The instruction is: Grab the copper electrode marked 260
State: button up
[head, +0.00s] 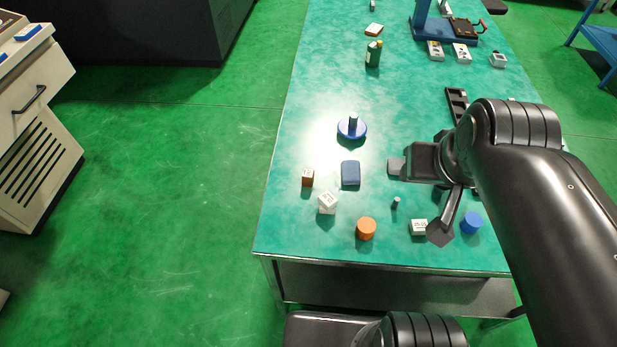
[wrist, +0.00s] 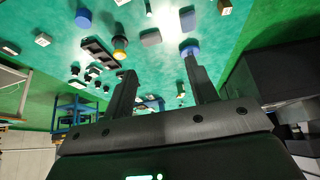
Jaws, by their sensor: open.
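A small brown, copper-coloured block (head: 308,177) with a pale marked face stands near the left edge of the green table. Its marking is too small to read, so I cannot confirm 260. A similar small brown block (wrist: 225,7) shows at the top edge of the wrist view. My gripper (head: 418,200) is open and empty above the table, well to the right of the brown block. Its two fingers (wrist: 162,85) are spread apart in the wrist view, with nothing between them.
Around the block are a white marked block (head: 327,203), a blue-grey block (head: 350,173), an orange cylinder (head: 366,228) and a round blue stand (head: 352,129). A white labelled block (head: 419,227) and a blue cylinder (head: 472,222) are near my gripper. Left-middle tabletop is mostly clear.

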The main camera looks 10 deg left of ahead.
jog(key=shift+w, duration=0.1)
jog(key=m+g, duration=0.1)
jog(key=g, duration=0.5)
send_over(308, 173)
notch_tip(308, 173, down, 19)
notch_tip(308, 173, down, 11)
jog(key=shift+f, duration=0.1)
grip_shut()
